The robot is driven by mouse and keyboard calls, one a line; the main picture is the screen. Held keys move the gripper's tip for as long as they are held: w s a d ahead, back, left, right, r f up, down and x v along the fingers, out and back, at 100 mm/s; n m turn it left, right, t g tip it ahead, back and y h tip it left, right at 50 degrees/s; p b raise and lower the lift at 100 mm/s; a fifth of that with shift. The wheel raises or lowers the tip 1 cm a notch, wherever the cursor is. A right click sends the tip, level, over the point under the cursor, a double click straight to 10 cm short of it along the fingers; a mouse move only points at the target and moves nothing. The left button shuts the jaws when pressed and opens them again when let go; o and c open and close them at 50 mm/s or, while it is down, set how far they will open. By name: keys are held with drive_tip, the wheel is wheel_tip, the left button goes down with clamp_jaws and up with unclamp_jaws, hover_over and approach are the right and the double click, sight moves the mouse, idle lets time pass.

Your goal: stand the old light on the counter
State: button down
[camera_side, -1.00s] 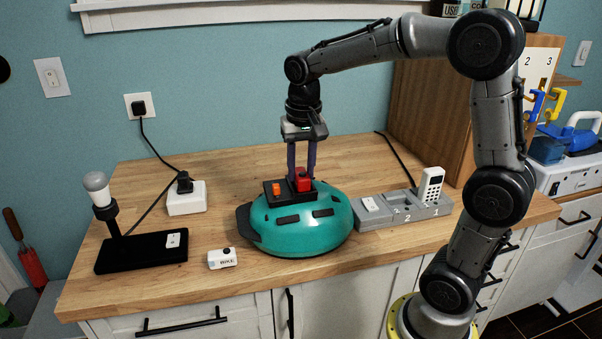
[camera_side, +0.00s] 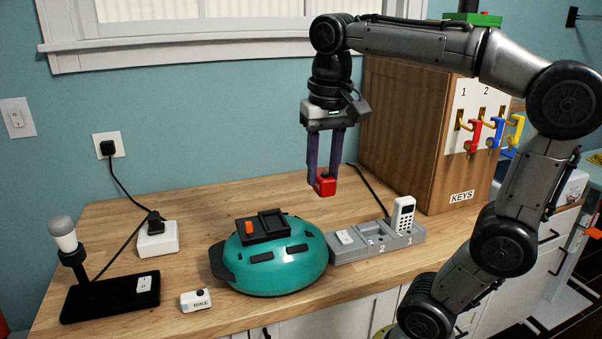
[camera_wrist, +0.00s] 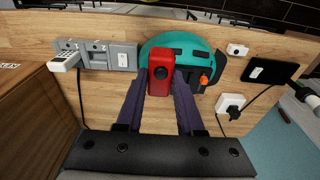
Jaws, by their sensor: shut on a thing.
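My gripper (camera_side: 324,178) is shut on a small red light (camera_side: 326,185) and holds it in the air above the counter (camera_side: 190,212), behind and right of the helmet. In the wrist view, the red light (camera_wrist: 160,75) with a dark round button sits between the two fingertips (camera_wrist: 160,84). I take it to be the old light. The teal helmet (camera_side: 275,275) rests on the counter. Its black mount (camera_side: 262,227) has an orange lever (camera_side: 250,228) and an empty slot. A white light marked BIKE (camera_side: 196,300) lies on the counter left of the helmet.
A grey dock (camera_side: 375,243) with a white handset (camera_side: 403,213) stands right of the helmet. A black-based lamp (camera_side: 110,298) and white adapter (camera_side: 157,238) with cords are at left. A wooden KEYS cabinet (camera_side: 405,130) stands back right. The counter behind the helmet is mostly clear.

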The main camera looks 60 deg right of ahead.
drive_tip(key=shift+s+a+r, duration=0.2)
drive_tip(key=shift+s+r, duration=0.1)
drive_tip(key=shift+s, duration=0.35)
drive_tip(key=w+a+f+m, duration=0.1)
drive_tip(key=w+f, duration=0.1)
drive_tip(key=w, duration=0.9)
drive_tip(key=w+f, duration=0.2)
drive_tip(key=w, duration=0.9)
drive_tip(key=shift+n, duration=0.5)
drive_tip(key=w+a+f, duration=0.2)
drive_tip(key=f, duration=0.3)
drive_tip(key=w+a+f, duration=0.2)
drive_tip(key=w+f, duration=0.1)
drive_tip(key=f, duration=0.3)
drive_tip(key=w+a+f, duration=0.2)
drive_tip(key=f, duration=0.3)
drive_tip(key=shift+w+a+f, duration=0.2)
drive_tip(key=shift+a+f, duration=0.05)
drive_tip(key=shift+f, duration=2.55)
drive_tip(key=shift+f, duration=0.1)
